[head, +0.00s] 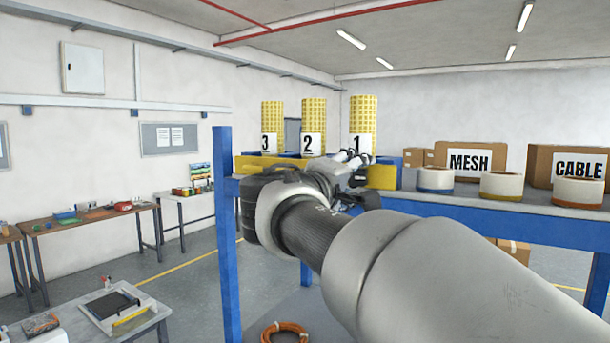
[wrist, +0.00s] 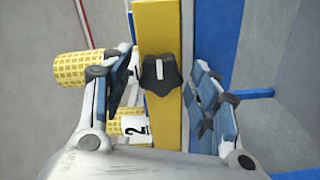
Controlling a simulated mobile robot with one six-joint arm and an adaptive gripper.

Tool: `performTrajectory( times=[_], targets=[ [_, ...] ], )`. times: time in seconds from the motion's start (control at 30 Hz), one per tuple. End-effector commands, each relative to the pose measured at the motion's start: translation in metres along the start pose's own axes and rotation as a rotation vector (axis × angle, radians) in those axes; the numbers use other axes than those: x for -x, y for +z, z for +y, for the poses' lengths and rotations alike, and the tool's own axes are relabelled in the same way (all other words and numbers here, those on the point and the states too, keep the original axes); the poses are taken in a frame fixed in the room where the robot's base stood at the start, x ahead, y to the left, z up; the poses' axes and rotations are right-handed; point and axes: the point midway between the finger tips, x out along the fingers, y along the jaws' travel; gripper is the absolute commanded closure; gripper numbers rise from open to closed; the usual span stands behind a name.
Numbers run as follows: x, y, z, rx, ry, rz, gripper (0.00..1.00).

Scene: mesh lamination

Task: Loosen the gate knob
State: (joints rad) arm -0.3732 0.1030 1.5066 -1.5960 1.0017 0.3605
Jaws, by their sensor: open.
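The gate knob (wrist: 160,74), a black lobed knob with a white bar mark, sits on the yellow gate bar (wrist: 158,28) in the wrist view. My gripper (wrist: 163,100) is open, with one finger on each side of the bar and the knob between them, apart from both. I cannot tell how far the knob lies beyond the fingertips. In the head view the yellow bar (head: 381,177) shows on both sides of my gripper (head: 350,160), and my arm hides the knob there.
Yellow mesh rolls labelled 1 (head: 362,120), 2 (head: 313,122) and 3 (head: 272,125) stand behind the bar. A table (head: 145,325) stands at lower left.

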Motion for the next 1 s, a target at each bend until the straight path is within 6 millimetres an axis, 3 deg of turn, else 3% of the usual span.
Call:
performTrajectory(
  times=[0.23,0.87,1.0],
  targets=[
    [-0.0005,0.0,-0.0003,0.0,0.0,0.0,0.46],
    [-0.0001,0.0,-0.0002,0.0,0.0,0.0,0.88],
    [-0.0001,0.0,-0.0003,0.002,0.0,0.0,0.89]
  ],
)
